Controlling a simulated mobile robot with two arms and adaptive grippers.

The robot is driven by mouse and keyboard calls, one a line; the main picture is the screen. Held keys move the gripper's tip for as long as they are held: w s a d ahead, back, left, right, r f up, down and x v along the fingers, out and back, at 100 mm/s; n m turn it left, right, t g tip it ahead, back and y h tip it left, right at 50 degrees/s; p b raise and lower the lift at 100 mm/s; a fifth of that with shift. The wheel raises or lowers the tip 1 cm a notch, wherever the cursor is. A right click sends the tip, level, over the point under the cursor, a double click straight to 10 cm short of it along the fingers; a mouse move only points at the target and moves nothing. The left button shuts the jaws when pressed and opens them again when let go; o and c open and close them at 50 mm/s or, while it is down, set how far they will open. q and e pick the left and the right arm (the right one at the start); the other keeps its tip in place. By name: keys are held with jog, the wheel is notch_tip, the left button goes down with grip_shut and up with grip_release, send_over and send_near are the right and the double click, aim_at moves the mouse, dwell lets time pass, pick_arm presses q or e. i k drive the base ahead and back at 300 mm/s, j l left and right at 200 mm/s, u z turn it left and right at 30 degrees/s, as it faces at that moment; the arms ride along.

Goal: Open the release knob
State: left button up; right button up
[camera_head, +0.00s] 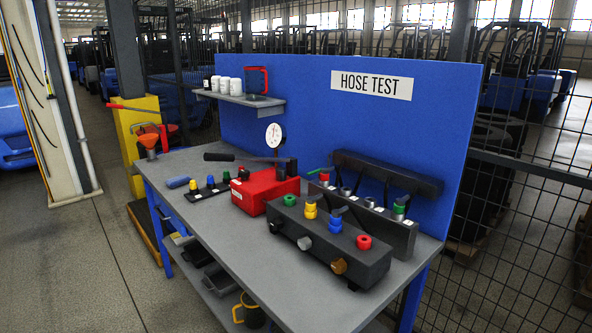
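A red pump-like box (264,192) sits on the grey workbench (190,157), with a long black lever handle (230,157) over it and a round white dial gauge (274,135) standing above. A small dark knob with red (243,174) is on the box's left end. I cannot tell whether it is the release knob, nor whether it is open. In front is a dark manifold block (330,244) with yellow, blue, green and red knobs or caps on top and round fittings on its front. Neither of my grippers is in view.
A blue "HOSE TEST" board (310,110) backs the bench. A dark hose rack (372,215) stands behind the manifold. A strip with coloured pegs (208,188) and a blue-handled tool (177,182) lie at left. A shelf (240,99) holds white cups. Wire fencing (515,210) is at right.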

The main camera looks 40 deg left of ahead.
aim_at(243, 174)
jog(key=i+j+z, duration=0.1)
jog(key=j+z, duration=0.15)
jog(key=j, duration=0.5)
jog(key=j+z, duration=0.25)
jog(key=j, duration=0.55)
jog(key=j+z, duration=0.25)
jog(key=j, duration=0.5)
jog(key=k+j+z, duration=0.25)
jog(key=j, duration=0.5)
jog(key=i, duration=0.05)
